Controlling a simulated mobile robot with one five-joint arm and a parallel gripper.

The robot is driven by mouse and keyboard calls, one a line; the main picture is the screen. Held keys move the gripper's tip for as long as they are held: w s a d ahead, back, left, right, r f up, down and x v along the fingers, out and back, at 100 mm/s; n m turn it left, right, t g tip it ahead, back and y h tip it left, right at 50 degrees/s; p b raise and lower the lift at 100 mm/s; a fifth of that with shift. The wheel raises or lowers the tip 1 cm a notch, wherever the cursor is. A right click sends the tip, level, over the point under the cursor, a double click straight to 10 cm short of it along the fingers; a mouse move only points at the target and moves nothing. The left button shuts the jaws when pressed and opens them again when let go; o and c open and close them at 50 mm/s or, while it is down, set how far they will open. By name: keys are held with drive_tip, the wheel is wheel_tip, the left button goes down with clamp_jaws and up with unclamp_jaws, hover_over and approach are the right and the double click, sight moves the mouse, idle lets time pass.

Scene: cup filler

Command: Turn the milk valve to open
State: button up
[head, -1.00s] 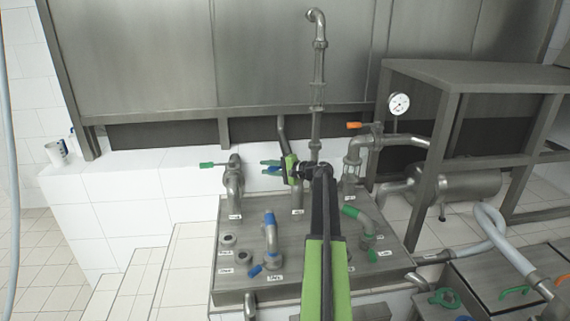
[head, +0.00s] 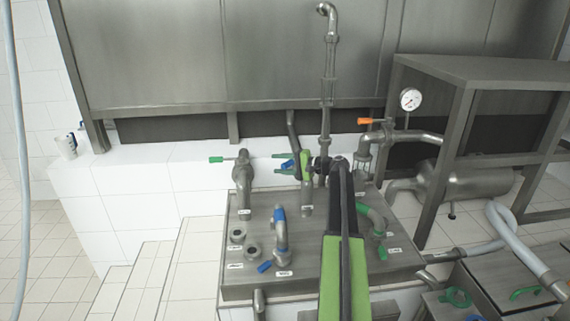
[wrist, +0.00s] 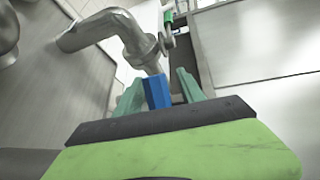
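My gripper (head: 283,162) is over the back of the grey metal valve panel (head: 292,265), its green fingers pointing left. In the wrist view, the fingers (wrist: 159,90) stand on either side of a blue valve handle (wrist: 156,92), and look spread rather than closed on it. The blue handle (head: 288,164) is partly hidden by the fingers in the head view. Its grey pipe (wrist: 128,32) rises beyond it. The panel labels are too small to read, so I cannot tell by name which valve is milk.
A valve with a green handle (head: 216,159) stands left of my gripper. A valve with an orange handle (head: 364,121) and a pressure gauge (head: 410,99) are to the right. Blue and green bent pipes stand in front. White cups (head: 67,146) sit on the tiled ledge (head: 130,160).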

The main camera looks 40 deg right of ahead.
drive_tip(key=p+v, duration=0.3)
drive_tip(key=v, duration=1.4)
drive_tip(key=shift+s, duration=0.25)
drive_tip(key=shift+r, duration=0.1)
